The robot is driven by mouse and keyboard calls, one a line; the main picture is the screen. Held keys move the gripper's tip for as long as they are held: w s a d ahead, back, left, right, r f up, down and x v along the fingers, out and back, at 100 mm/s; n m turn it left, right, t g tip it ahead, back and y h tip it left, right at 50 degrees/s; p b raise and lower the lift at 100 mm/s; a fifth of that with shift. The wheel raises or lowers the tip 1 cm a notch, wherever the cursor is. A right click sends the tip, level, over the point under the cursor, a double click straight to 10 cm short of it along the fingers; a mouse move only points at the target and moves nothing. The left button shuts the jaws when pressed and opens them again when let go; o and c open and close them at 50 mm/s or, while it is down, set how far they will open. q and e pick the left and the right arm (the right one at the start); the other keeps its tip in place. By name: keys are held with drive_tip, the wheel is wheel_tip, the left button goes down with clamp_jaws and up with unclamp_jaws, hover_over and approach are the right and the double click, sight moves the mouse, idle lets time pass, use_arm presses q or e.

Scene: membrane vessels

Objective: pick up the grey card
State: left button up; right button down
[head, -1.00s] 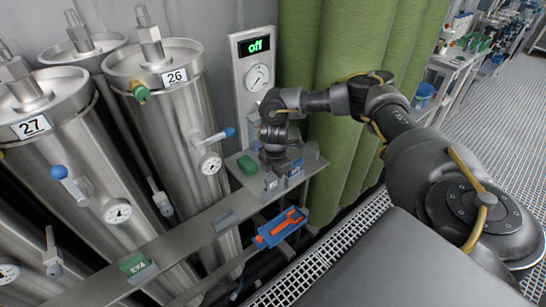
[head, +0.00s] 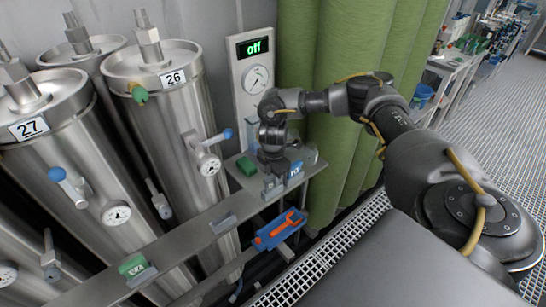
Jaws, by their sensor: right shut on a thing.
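My right gripper (head: 273,160) reaches down over the small shelf below the gauge panel. It is shut on what looks like the grey card, which is largely hidden by the gripper and the small holders in front. A blue card (head: 295,171) stands in a holder close to the gripper's right. A green card (head: 246,166) lies to its left on the shelf. Another green card (head: 132,265) stands in a holder near the front of the long rail. My left gripper is out of view.
Steel vessels numbered 26 (head: 176,78) and 27 (head: 28,128) stand at left, with blue-handled valves sticking out. An empty grey holder (head: 223,222) sits on the rail (head: 190,240). A blue tray (head: 264,243) with an orange tool hangs below. Green columns (head: 330,60) stand behind my arm.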

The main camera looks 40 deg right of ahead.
drive_tip(key=shift+r, duration=0.4)
drive_tip(key=r, duration=0.1)
drive_tip(key=r+b, duration=0.1)
drive_tip(key=shift+s+d+r, duration=0.15)
drive_tip(key=shift+s+r, duration=0.2)
drive_tip(key=s+d+r+p, duration=0.2)
drive_tip(key=s+d+r, duration=0.3)
drive_tip(key=s+r, duration=0.4)
drive_tip(key=s, duration=0.3)
drive_tip(key=shift+s, duration=0.15)
